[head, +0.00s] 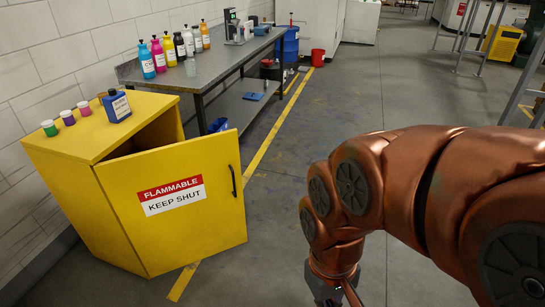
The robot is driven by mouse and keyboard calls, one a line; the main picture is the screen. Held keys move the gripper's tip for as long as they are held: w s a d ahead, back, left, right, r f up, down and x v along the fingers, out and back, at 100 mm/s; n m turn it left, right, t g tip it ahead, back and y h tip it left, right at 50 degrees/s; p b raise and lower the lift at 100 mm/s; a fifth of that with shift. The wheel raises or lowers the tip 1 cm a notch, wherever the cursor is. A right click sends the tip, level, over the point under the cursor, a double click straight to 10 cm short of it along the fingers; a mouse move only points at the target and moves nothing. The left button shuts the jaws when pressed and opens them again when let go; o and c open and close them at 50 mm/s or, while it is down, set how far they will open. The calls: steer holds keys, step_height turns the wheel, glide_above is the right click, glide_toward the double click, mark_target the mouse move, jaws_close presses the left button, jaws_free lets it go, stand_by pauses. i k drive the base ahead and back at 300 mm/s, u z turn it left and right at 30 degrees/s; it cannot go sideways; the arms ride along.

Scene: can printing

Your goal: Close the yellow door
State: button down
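The yellow door (170,226) belongs to a yellow cabinet (70,190) at the left. It stands partly open, with a dark gap along its top and its free edge swung out to the right.
Small coloured jars (68,117) and a blue bottle (116,105) stand on the cabinet. A grey workbench (215,70) with several coloured bottles runs behind it. A blue drum (287,44) and red bucket (317,57) stand farther back. The floor (275,215) right of the door is clear.

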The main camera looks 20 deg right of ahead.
mark_target(179, 204)
steer(key=z, duration=0.05)
steer(key=i, duration=1.1)
steer(key=u, duration=1.75)
